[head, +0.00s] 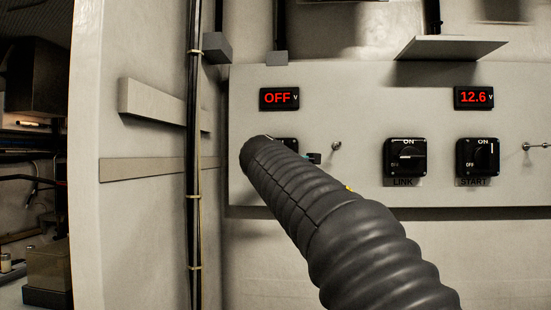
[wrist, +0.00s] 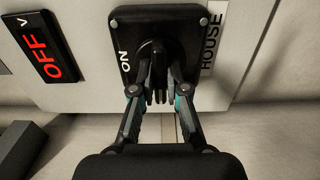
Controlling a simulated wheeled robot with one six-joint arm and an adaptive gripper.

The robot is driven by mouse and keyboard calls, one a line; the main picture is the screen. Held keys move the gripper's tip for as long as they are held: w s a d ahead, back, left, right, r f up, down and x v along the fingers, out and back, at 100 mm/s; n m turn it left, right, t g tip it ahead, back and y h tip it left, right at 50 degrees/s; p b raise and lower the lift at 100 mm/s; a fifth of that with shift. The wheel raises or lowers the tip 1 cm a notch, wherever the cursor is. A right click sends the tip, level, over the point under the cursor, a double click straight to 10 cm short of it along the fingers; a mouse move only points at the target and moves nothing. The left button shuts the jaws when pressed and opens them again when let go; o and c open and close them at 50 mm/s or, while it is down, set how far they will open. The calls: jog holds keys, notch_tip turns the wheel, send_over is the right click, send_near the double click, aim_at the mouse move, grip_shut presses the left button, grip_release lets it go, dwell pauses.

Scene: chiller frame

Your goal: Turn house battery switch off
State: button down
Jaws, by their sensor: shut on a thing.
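The house battery switch shows in the wrist view as a black square plate (wrist: 188,22) with an "ON" mark at its left and a "HOUSE" label (wrist: 214,40) at its right. Its black knob (wrist: 158,88) runs up and down in that picture, crosswise to the "ON" mark. My gripper (wrist: 158,92) is shut on the knob, one finger on each side. Any "OFF" mark is hidden. There, my arm covers most of the switch.
In the head view, the LINK switch (head: 405,158) and START switch (head: 478,158) sit to the right on the same panel (head: 370,85). A display (head: 473,97) above START reads 12.6 V. A small toggle (head: 336,146) stands beside my arm. Dark vertical pipes (head: 194,240) run at left.

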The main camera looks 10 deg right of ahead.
jog(key=c, duration=1.2)
grip_release()
jog(key=v, duration=1.2)
